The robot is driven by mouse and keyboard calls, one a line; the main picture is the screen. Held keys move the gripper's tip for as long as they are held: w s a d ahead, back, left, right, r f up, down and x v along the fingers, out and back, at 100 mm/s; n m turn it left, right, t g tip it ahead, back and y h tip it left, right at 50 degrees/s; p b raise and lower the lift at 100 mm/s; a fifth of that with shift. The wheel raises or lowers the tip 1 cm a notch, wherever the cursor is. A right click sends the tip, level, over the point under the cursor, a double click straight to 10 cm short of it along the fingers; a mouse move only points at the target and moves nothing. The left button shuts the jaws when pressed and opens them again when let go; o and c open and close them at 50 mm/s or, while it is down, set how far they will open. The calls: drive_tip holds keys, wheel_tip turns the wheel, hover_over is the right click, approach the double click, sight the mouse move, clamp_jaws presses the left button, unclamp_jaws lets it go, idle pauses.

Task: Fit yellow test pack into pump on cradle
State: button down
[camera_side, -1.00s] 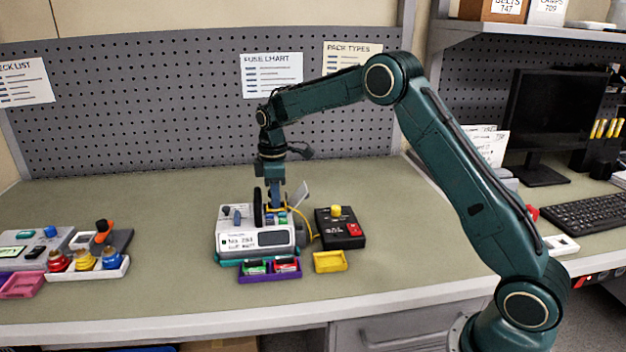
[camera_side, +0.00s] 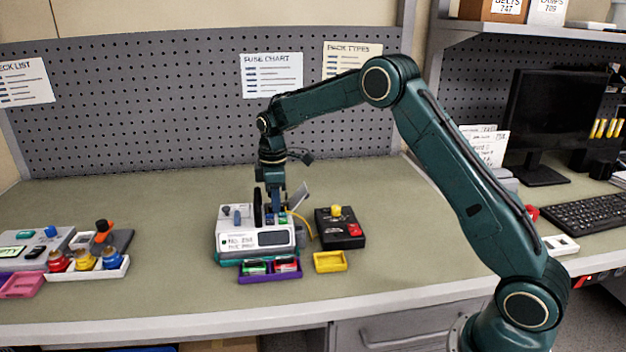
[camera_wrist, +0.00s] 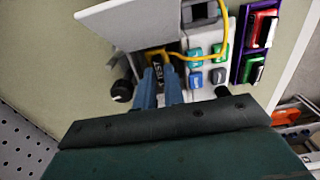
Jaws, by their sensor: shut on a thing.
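The pump (camera_side: 256,238), light grey with a screen, sits on a teal cradle (camera_side: 229,262) at the table's middle. Its lid (camera_side: 299,196) stands open; it also shows in the wrist view (camera_wrist: 125,22). My gripper (camera_side: 276,210) reaches down into the top of the pump. In the wrist view its fingers (camera_wrist: 161,80) are shut on the test pack (camera_wrist: 157,72), whose dark face reads TEST. A yellow lead (camera_wrist: 176,54) runs from beside the pack. The pack's lower part is hidden; I cannot tell how deep it sits.
A black box (camera_side: 340,241) with a yellow knob stands right of the pump. An empty yellow tray (camera_side: 330,263) and a purple tray (camera_side: 270,279) with green and red packs lie in front. Coloured buttons (camera_wrist: 207,65) are close beside the fingers. Free table lies left and behind.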

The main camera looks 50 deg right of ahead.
drive_tip(key=shift+f, duration=0.35)
drive_tip(key=c, duration=1.8)
unclamp_jaws()
drive_tip(key=shift+r, duration=0.15)
drive_tip(key=shift+r, duration=0.95)
